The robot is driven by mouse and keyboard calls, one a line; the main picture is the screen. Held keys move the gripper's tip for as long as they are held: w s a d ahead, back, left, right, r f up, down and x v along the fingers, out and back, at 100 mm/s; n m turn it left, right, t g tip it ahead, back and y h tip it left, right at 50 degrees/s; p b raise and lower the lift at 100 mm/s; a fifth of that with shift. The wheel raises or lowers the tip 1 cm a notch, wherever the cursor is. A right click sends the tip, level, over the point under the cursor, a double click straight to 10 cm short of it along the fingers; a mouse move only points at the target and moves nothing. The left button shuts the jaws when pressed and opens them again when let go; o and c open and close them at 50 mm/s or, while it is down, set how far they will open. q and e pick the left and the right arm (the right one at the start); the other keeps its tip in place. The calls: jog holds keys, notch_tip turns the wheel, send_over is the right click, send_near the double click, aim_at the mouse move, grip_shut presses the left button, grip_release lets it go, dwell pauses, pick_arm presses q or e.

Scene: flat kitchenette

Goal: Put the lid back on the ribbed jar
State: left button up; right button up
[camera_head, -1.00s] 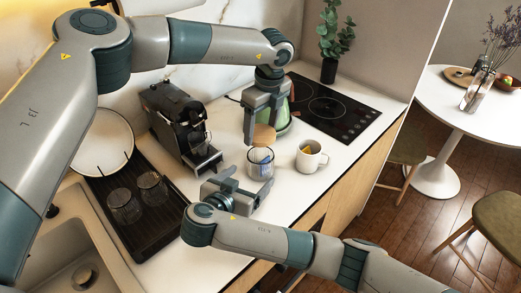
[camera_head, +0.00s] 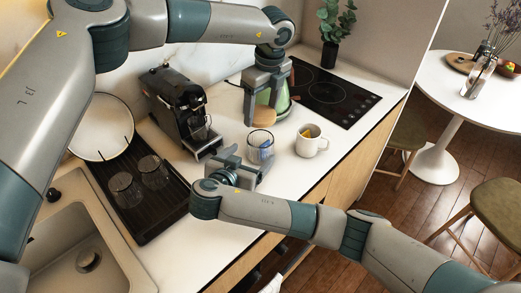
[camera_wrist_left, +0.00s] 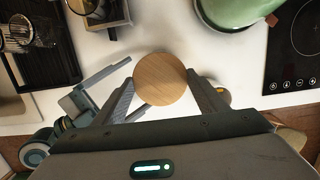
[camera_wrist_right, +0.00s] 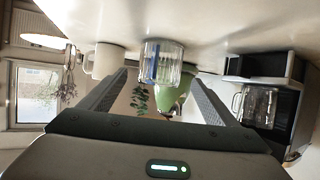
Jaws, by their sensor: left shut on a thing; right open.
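The ribbed jar (camera_head: 260,148) is clear glass with something blue inside. It stands upright and open on the counter, left of the white mug, and shows in the right wrist view (camera_wrist_right: 160,65). My left gripper (camera_head: 264,118) is shut on the round wooden lid (camera_head: 264,117), held above and behind the jar in the head view. The lid's flat top faces the left wrist camera (camera_wrist_left: 160,79). My right gripper (camera_head: 246,160) is open and low on the near side of the jar. In the right wrist view, the jar lies ahead between its fingers, apparently not gripped.
A white mug (camera_head: 312,141) stands close right of the jar. A green kettle (camera_head: 282,104) is behind the left gripper, beside the black hob (camera_head: 332,95). A coffee machine (camera_head: 176,105) and a dark tray (camera_head: 140,215) with two glasses are on the left.

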aim_at(261, 146)
jog(key=x, duration=0.8)
jog(key=shift+w+d+f, duration=0.15)
jog(key=shift+w, duration=0.05)
jog(key=shift+c, duration=0.4)
jog(key=c, duration=1.5)
pick_arm(q)
jog(key=shift+f, duration=2.5)
